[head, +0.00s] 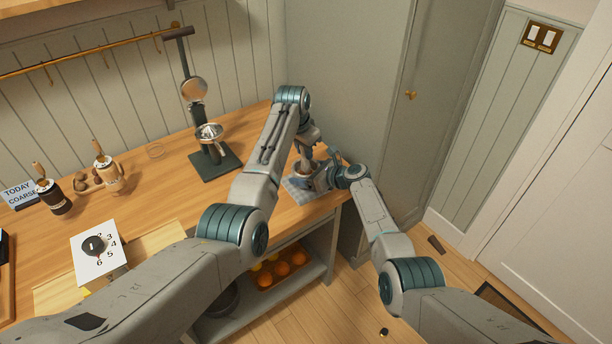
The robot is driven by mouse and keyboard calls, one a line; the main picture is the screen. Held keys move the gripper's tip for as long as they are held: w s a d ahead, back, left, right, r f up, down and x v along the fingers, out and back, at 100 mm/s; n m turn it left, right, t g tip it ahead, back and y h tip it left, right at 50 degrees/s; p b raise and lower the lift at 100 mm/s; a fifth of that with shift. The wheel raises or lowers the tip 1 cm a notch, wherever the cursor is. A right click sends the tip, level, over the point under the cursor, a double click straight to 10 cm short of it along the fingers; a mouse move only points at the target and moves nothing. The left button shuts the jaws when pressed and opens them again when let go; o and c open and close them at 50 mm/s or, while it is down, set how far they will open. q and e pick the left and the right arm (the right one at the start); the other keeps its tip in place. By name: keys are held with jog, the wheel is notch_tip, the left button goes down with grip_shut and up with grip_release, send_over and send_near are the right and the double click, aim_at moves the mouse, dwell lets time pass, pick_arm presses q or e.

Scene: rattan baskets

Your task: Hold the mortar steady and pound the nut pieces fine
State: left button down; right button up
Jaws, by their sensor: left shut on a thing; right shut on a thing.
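The mortar (302,169) is a small bowl with a reddish-brown inside. It stands on a grey checked cloth (296,194) near the counter's right end, partly hidden by my grippers. My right gripper (318,181) reaches in low from the right and is shut on the mortar's side. My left gripper (306,154) hangs above the mortar, pointing down. It is shut on what seems to be the pestle, which is mostly hidden by the gripper. The nut pieces are too small and covered to make out.
A lever press (212,140) on a dark base stands behind and left of my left arm. A tall cabinet (345,80) closes the right end. Oranges (282,268) lie on the shelf below.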

pick_arm(q)
jog(key=shift+f, duration=0.85)
jog(key=shift+r, duration=0.15)
jog(key=shift+r, duration=1.3)
jog(key=shift+f, duration=1.4)
jog(key=shift+r, duration=0.1)
jog(key=shift+r, duration=1.3)
jog(key=shift+f, duration=0.15)
